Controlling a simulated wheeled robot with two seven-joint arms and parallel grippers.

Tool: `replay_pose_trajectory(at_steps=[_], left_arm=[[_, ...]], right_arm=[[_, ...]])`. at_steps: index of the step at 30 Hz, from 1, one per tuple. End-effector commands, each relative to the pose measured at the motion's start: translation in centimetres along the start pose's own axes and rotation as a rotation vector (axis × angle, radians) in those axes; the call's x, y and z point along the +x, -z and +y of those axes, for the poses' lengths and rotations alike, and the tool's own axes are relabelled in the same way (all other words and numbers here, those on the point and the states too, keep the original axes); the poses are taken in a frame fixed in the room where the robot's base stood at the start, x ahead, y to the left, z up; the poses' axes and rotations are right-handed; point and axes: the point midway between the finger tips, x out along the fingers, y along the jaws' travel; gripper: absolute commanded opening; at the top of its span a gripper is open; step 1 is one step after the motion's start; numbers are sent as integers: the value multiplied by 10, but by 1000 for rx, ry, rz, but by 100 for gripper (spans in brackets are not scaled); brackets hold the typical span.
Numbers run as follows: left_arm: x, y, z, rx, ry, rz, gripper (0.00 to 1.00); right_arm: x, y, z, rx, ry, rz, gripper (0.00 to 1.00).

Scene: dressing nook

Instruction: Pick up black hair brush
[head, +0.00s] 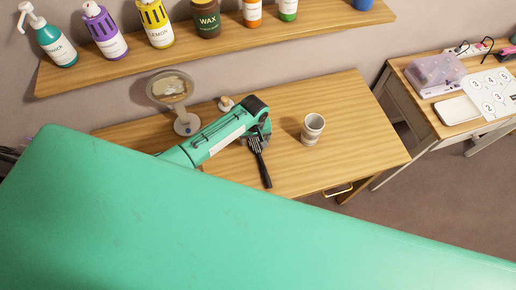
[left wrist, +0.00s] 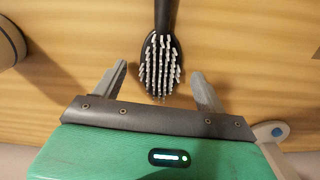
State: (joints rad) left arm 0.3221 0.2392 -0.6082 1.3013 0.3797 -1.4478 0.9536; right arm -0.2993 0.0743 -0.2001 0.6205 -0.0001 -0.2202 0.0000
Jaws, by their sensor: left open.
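The black hair brush (head: 262,166) lies on the wooden dressing table, its handle pointing toward the table's front edge. In the left wrist view the brush head (left wrist: 160,66) shows pale bristles facing up, and its handle runs out at the top. My left gripper (left wrist: 160,78) is open, with one finger on each side of the brush head and a visible gap to it on both sides. In the head view my left gripper (head: 258,138) is over the head end of the brush and partly hides it. My right gripper is not in view.
A striped cup (head: 312,130) stands right of the brush. A round mirror on a stand (head: 172,90) and a small wooden item (head: 227,103) are at the back. A shelf (head: 220,47) with several bottles hangs above. The table (head: 365,145) is clear at right.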

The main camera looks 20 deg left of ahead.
Motion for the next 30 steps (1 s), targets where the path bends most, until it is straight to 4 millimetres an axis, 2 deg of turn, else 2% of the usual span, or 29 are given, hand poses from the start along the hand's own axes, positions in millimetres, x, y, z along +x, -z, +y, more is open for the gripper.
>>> replay_pose_trajectory(at_steps=[9,15,17,26,30], left_arm=[[5,0,0,1,-1,1,74],[5,0,0,1,0,1,34],[5,0,0,1,0,1,24],[4,0,0,0,0,1,24],[-3,0,0,0,-1,1,24]], right_arm=[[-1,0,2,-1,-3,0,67],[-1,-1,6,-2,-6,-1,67],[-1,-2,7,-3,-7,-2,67],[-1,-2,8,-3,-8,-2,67],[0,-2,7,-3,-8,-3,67]])
